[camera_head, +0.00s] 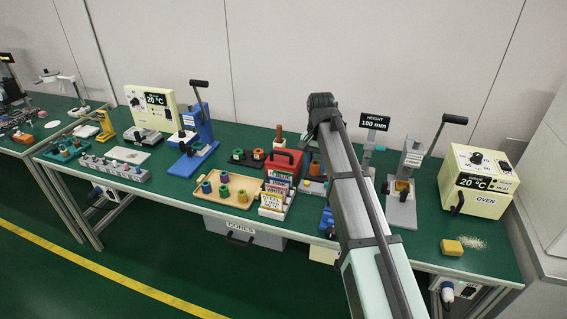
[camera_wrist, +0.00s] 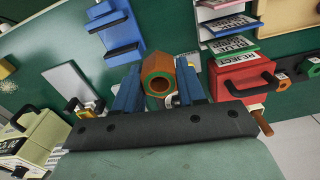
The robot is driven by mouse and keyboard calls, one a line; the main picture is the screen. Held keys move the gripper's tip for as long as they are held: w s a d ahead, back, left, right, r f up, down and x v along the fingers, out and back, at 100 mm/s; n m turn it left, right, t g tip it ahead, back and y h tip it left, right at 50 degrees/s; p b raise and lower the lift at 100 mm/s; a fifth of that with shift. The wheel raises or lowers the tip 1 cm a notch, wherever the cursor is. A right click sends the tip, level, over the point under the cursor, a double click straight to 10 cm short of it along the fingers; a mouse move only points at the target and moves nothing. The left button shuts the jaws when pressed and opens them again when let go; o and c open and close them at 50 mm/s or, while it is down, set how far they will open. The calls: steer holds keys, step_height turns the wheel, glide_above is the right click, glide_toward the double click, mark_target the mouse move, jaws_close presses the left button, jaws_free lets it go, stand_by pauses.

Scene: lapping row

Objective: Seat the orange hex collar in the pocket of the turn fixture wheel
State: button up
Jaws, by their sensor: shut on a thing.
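In the wrist view, my gripper (camera_wrist: 159,90) is shut on the orange hex collar (camera_wrist: 152,71), which sits between the two blue fingers. The collar's open end, with a green ring around its bore, faces the camera. The collar is held above the green bench. A blue fixture (camera_wrist: 118,28) stands at the top of the wrist view, apart from the collar.
A red reject box (camera_wrist: 243,82) stands right of the gripper, near a card rack (camera_head: 273,197). A wooden tray (camera_head: 207,201) holds several coloured collars.

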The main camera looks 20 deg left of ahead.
steer(key=d+r+m, duration=0.1)
steer(key=d+r, duration=0.1)
steer(key=d, duration=0.9)
steer(key=d+r, duration=0.2)
steer(key=d, duration=1)
steer(key=w+a+f+m, duration=0.4)
steer(key=w+a+m, duration=0.4)
steer(key=w+a, duration=0.2)
steer(key=w+a+f+m, duration=0.5)
steer(key=w+a+m, duration=0.2)
steer(key=w+a, duration=0.4)
steer(key=shift+a+m, duration=0.4)
steer(key=shift+a, duration=0.6)
steer(key=shift+f, duration=0.2)
steer(key=shift+f, duration=2.75)
steer(key=shift+f, duration=0.85)
steer(key=o, duration=1.1)
